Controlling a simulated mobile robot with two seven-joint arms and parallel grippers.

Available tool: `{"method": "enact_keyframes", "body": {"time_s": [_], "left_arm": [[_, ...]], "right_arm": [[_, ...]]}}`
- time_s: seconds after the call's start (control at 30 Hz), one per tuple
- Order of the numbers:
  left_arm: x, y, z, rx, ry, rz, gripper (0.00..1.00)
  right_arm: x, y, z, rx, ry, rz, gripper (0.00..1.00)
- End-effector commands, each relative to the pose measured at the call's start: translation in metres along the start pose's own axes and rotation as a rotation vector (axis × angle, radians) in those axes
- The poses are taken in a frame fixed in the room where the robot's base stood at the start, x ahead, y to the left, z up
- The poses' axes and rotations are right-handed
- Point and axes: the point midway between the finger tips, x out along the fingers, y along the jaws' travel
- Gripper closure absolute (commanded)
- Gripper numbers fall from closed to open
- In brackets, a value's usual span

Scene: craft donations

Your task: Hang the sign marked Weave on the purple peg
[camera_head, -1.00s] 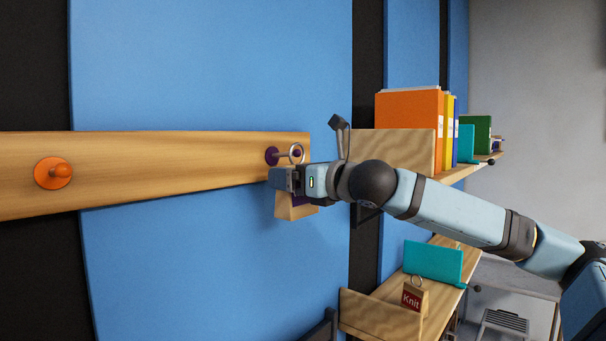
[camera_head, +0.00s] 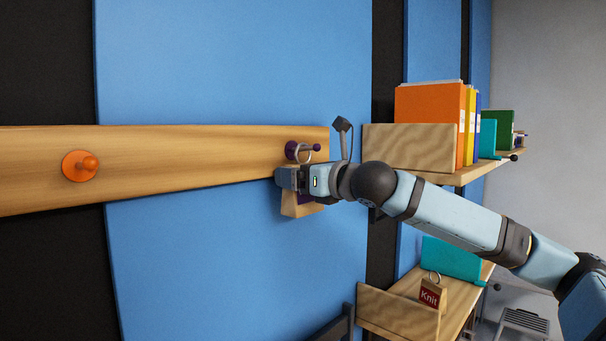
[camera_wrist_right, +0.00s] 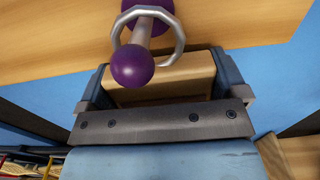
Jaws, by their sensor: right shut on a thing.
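The purple peg (camera_head: 316,147) sticks out of the wooden rail near its right end; it also shows in the right wrist view (camera_wrist_right: 132,66). My right gripper (camera_head: 288,179) is shut on a wooden sign (camera_head: 296,210) with a purple label, just below the peg. The label is mostly hidden by the gripper, and its word cannot be read. The sign's metal ring (camera_wrist_right: 176,40) encircles the peg's shaft, between the knob and the round base. The sign hangs roughly upright in the jaws (camera_wrist_right: 160,95). My left gripper is not in view.
An orange peg (camera_head: 80,165) is on the rail (camera_head: 190,155) at the left, empty. A sign marked Knit (camera_head: 430,294) stands on the lower shelf (camera_head: 400,312) at the right. An upper shelf with binders (camera_head: 430,108) is behind my right arm.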

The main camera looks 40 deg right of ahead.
Motion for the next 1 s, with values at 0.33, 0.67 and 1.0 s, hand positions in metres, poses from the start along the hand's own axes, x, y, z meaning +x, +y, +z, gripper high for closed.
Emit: {"method": "enact_keyframes", "body": {"time_s": [0.33,0.67,1.0], "left_arm": [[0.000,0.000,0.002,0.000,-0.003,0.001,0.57],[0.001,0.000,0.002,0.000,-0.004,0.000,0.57],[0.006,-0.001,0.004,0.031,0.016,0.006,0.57]], "right_arm": [[0.000,0.000,0.000,0.000,-0.001,0.000,0.41],[0.000,0.000,0.000,0.000,0.000,0.000,0.00],[-0.033,-0.001,-0.003,-0.006,0.001,-0.003,0.00]]}}
